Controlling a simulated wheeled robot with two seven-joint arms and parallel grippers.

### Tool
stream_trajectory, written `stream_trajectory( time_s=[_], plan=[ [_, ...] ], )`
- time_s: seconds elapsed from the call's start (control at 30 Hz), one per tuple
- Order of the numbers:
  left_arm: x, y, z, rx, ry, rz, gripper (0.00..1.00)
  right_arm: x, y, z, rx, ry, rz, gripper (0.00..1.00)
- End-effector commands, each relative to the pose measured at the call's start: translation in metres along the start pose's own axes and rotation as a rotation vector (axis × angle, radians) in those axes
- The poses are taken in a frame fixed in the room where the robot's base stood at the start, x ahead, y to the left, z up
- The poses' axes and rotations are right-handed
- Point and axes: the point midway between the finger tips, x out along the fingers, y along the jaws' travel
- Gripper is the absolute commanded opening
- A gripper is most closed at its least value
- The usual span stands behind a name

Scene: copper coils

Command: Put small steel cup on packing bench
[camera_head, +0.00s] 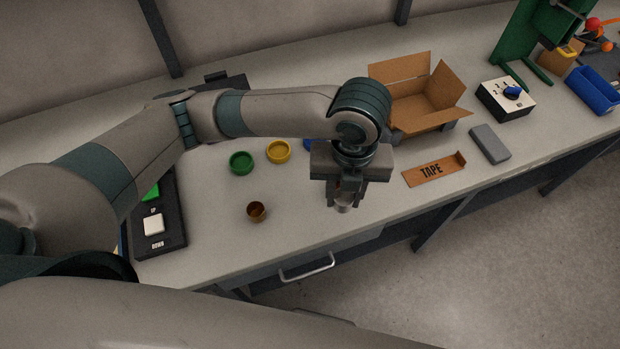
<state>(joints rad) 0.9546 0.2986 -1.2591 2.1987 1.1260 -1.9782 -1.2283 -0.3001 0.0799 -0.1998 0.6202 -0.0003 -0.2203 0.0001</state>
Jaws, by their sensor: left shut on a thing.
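My left gripper (345,190) hangs over the packing bench (295,215), near its front edge, pointing down. It is shut on the small steel cup (343,206), a small silvery shape showing below the fingers. The gripper hides most of the cup, and I cannot tell whether the cup touches the bench top. My right gripper is not in view.
A brown cup (256,212) stands left of the gripper. Green (241,162) and yellow (278,152) bowls stand behind. An open cardboard box (420,100), a TAPE piece (434,170) and a grey block (490,144) lie to the right.

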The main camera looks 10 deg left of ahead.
Motion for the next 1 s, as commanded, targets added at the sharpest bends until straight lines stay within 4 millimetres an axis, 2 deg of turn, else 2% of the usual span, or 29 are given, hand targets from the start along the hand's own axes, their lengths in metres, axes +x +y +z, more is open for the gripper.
stream_trajectory(
  time_s=[0.4, 0.6, 0.73, 1.0],
  plan=[
    [0.039, 0.063, 0.033, -0.007, 0.002, 0.005, 0.08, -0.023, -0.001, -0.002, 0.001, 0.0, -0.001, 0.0],
    [0.058, 0.089, 0.047, -0.004, 0.003, 0.003, 0.08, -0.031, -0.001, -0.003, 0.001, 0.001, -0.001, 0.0],
    [0.064, 0.096, 0.052, -0.002, 0.0, 0.001, 0.08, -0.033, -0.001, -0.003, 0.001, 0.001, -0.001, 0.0],
    [0.066, 0.096, 0.052, 0.0, 0.0, 0.0, 0.08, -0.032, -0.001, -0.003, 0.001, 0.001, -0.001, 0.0]
  ],
)
